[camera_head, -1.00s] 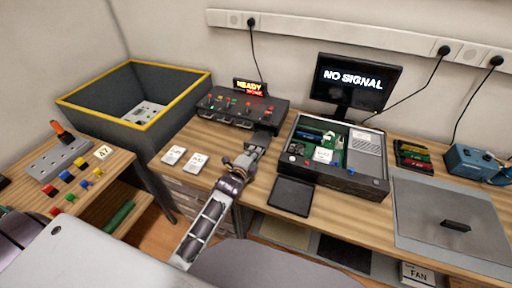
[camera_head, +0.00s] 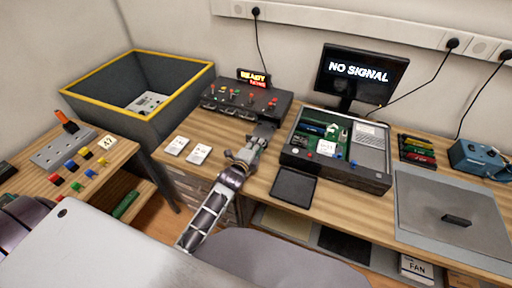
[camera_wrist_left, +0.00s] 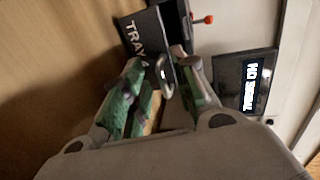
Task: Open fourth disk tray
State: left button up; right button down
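The black disk unit (camera_head: 222,100) stands at the back of the desk, with coloured knobs on top and a lit sign behind. A dark tray (camera_head: 263,132) sticks out of its right front. In the left wrist view, the tray's face (camera_wrist_left: 134,37) reads "TRAY" with a partly hidden mark. Its metal loop handle (camera_wrist_left: 164,75) lies between the fingers of my left gripper (camera_wrist_left: 164,78). The fingers look apart, with gaps beside the loop. In the head view, my left gripper (camera_head: 243,158) is just in front of the tray. My right gripper does not show.
An open computer case (camera_head: 337,147) stands right of the tray, with a black pad (camera_head: 294,185) before it. Two white cards (camera_head: 199,154) lie left of the gripper. A monitor (camera_head: 357,75) stands behind. A yellow-rimmed bin (camera_head: 180,103) is at left.

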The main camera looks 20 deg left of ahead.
pick_arm(q)
jog(key=shift+v, duration=5.9)
jog(key=shift+s+f, duration=0.1)
jog(key=shift+s, duration=0.05)
